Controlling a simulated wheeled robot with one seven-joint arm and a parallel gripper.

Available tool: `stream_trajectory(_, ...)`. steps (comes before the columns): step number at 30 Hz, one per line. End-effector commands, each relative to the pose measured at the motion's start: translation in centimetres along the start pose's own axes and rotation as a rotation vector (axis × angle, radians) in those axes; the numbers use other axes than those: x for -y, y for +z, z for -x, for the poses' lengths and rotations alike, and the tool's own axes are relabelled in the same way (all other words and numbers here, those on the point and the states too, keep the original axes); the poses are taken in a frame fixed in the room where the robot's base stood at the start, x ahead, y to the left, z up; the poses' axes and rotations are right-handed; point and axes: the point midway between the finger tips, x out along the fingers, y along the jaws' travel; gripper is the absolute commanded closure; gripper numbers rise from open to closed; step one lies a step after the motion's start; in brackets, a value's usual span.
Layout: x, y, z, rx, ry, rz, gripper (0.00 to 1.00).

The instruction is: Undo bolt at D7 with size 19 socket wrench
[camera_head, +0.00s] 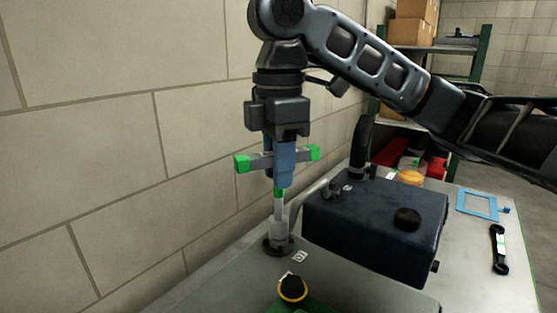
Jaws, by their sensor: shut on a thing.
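My gripper (281,175) is shut on the socket wrench (279,210), which has a cross handle with green ends. The wrench stands upright, its socket end over a dark round fitting (279,246) on the grey table near the wall. The bolt itself is hidden under the socket. A small white label with a dark pattern (300,257) lies beside the fitting; I cannot read D7 on it.
A dark engine block (375,217) with a pipe stands close right of the wrench. A black knob with a yellow ring (292,289) is in front. A blue frame (478,205) and a black tool (499,249) lie at right. The block wall (110,150) is close on the left.

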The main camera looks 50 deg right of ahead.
Motion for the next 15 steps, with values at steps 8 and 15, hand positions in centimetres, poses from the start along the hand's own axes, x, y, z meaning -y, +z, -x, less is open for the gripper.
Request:
stream_trajectory(8, 0.02, 0.01, -0.02, 0.000, 0.000, 0.125, 1.00)
stream_trajectory(15, 0.03, 0.01, 0.00, 0.000, -0.001, 0.435, 1.00)
